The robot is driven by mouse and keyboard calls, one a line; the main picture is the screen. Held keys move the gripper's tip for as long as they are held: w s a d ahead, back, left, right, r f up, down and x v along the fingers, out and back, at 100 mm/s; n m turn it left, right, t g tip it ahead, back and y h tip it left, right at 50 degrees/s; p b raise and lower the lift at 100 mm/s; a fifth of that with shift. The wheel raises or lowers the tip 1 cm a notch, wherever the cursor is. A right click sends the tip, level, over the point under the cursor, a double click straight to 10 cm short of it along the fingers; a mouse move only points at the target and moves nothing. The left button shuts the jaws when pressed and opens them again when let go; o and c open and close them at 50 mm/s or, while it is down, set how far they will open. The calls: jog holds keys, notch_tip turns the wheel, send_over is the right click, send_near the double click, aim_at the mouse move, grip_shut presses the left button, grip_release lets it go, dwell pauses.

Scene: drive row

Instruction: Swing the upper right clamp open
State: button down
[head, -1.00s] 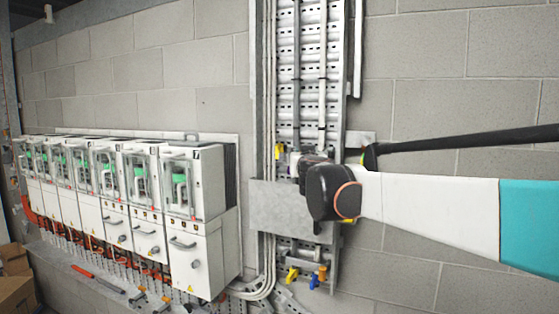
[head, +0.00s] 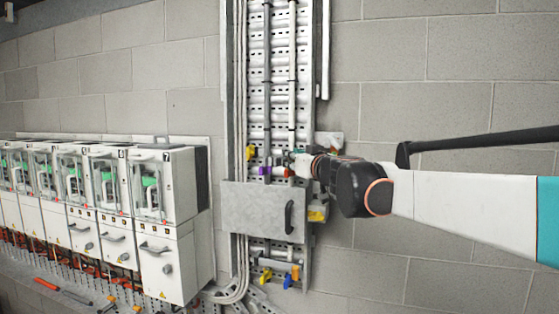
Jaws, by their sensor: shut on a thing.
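A tall perforated metal duct (head: 273,75) runs up the block wall, with a grey cover plate (head: 250,210) across it that has a black handle (head: 289,217). A yellow clamp (head: 250,153) sits above the plate at its upper left. My gripper (head: 298,163) reaches in from the right, above the plate's upper right corner, and is shut. The upper right clamp is mostly hidden at my fingertips. Another yellow clamp (head: 317,212) shows right of the plate, below my wrist.
Purple and red fittings (head: 272,171) lie just left of my fingertips. Yellow (head: 266,276) and blue-orange (head: 292,275) clamps sit below the plate. A row of white drive cabinets (head: 168,210) stands left. Bare block wall lies right of the duct.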

jog(key=shift+s+d+r+h, duration=0.15)
jog(key=shift+d+r, duration=0.05)
jog(key=shift+d, duration=0.7)
jog(key=shift+s+d+r+h, duration=0.15)
jog(key=shift+d, duration=0.7)
jog(key=c, duration=1.6)
grip_release()
jog(key=shift+o, duration=0.9)
jog(key=shift+w+d+f, duration=0.1)
jog(key=shift+w+d, duration=0.15)
jog(key=shift+d, duration=0.15)
jog(key=shift+a+f, duration=0.15)
jog(key=shift+a, duration=0.1)
jog(key=shift+s, duration=0.15)
jog(key=v, duration=1.2)
